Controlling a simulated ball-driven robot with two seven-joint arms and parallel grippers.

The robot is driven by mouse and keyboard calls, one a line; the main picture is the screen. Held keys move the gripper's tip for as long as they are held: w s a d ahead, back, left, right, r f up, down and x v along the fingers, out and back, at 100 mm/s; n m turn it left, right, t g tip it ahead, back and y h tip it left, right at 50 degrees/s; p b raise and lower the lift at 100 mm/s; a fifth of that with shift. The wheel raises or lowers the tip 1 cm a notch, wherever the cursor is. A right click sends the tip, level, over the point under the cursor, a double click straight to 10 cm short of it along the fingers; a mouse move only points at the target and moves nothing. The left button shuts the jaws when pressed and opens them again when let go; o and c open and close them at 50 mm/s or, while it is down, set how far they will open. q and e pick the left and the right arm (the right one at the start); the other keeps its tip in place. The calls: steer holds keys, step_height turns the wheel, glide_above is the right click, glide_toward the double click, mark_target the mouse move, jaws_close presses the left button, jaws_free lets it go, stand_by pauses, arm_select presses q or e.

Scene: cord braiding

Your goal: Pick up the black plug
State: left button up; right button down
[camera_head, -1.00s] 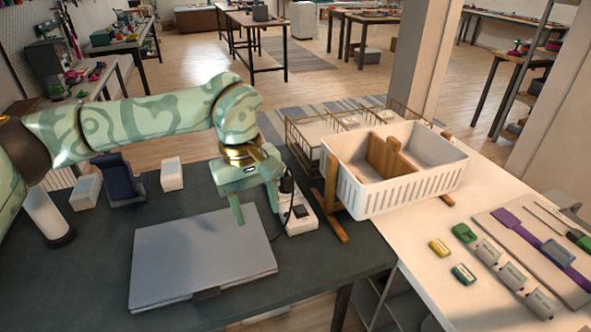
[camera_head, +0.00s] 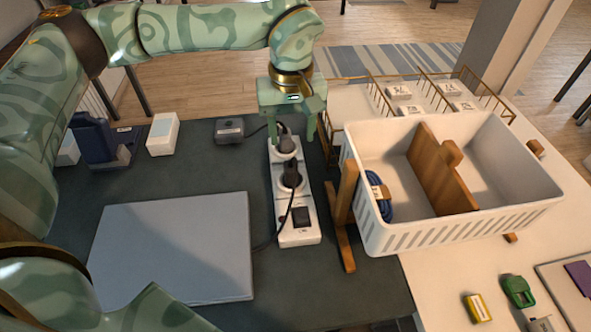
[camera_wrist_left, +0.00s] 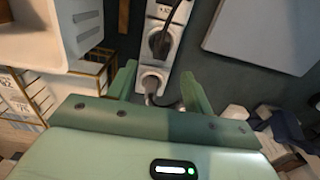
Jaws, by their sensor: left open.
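A white power strip (camera_head: 298,228) lies on the dark table with two plugs in it. A black plug (camera_head: 291,175) stands in a middle socket, its cord running down past the switch; it also shows in the left wrist view (camera_wrist_left: 160,42). A dark grey plug (camera_head: 285,143) sits in the far-end socket; in the wrist view it looks grey (camera_wrist_left: 151,84). My left gripper (camera_head: 288,137) is open and empty, fingers pointing down on either side of the far-end plug. In the wrist view the open fingers (camera_wrist_left: 158,76) flank that socket. My right gripper is not in view.
A closed grey laptop (camera_head: 175,250) lies left of the strip. A white basket (camera_head: 455,235) with a wooden divider and a blue cord coil (camera_head: 383,200) stands right on a wooden stand. A small dark box (camera_head: 229,131) sits left of the gripper.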

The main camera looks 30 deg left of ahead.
mark_target(291, 166)
arm_select(q)
step_height(291, 166, down, 6)
steer(key=shift+w+b, duration=0.15)
steer(key=shift+b, duration=0.6)
steer(key=shift+f, duration=0.35)
steer(key=f+b, duration=0.2)
steer(key=f, duration=0.3)
steer(key=shift+a+f+b, duration=0.1)
steer(key=shift+a+b, duration=0.15)
steer(key=shift+b, duration=0.15)
steer(key=shift+c, duration=0.3)
jaws_close()
steer(key=shift+r, duration=0.25)
